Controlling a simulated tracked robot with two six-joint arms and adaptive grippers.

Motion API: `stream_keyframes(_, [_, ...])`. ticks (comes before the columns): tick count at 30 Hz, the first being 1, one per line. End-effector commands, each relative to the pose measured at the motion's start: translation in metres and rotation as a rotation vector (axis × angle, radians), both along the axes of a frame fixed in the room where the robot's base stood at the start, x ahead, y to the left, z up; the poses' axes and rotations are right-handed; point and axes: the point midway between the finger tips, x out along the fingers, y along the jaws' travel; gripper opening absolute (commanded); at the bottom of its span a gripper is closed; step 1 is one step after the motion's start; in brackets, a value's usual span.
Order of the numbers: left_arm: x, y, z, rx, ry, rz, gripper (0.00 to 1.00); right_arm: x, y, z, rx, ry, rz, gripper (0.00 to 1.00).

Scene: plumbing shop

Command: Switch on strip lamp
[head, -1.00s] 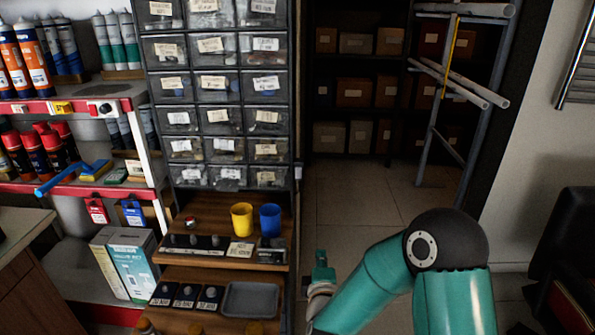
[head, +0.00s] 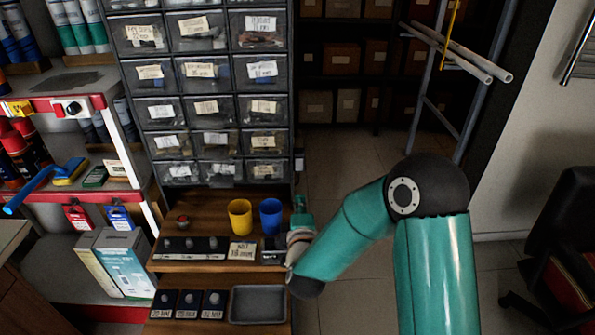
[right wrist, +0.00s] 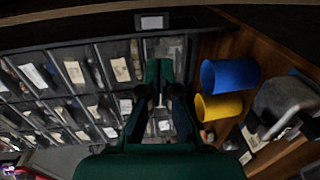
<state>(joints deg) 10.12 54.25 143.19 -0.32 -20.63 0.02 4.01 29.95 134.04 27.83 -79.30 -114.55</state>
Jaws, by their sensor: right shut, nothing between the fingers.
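No strip lamp can be made out for certain. A black strip with several knobs (head: 190,247) lies on the upper wooden shelf, left of a paper card. A small red-topped button (head: 183,222) sits behind the strip. My right gripper (head: 300,206) is at the shelf's right edge, just right of the blue cup. It is shut and empty; in the right wrist view its green fingers (right wrist: 163,92) point towards the drawers. My left gripper is not in view.
A yellow cup (head: 240,217) and a blue cup (head: 271,216) stand near my right gripper. A grey tray (head: 258,305) lies on the lower shelf. The drawer cabinet (head: 291,90) rises behind. A rotary switch (head: 72,108) is on the left shelf's red edge.

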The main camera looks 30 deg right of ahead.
Motion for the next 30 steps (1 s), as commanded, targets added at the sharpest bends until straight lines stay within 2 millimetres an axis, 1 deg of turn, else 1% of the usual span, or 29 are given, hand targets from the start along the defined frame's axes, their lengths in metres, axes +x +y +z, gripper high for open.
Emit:
stream_keyframes(6, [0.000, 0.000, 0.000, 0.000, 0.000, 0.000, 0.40, -0.002, -0.005, 0.000, 0.000, 0.001, -0.009, 0.00])
stream_keyframes(11, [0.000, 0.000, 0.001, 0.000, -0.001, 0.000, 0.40, 0.006, -0.011, -0.002, 0.001, 0.001, -0.012, 0.00])
stream_keyframes(14, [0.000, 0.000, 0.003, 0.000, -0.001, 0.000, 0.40, 0.016, -0.018, -0.003, 0.001, 0.001, -0.014, 0.00])
stream_keyframes(17, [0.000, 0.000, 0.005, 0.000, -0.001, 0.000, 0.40, 0.031, -0.028, -0.005, 0.000, 0.001, -0.014, 0.00])
stream_keyframes(24, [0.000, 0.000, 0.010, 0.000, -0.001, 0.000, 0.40, 0.073, -0.055, -0.011, 0.000, 0.000, -0.016, 0.00])
stream_keyframes(30, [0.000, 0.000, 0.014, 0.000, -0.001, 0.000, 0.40, 0.100, -0.072, -0.015, -0.001, 0.000, -0.014, 0.00])
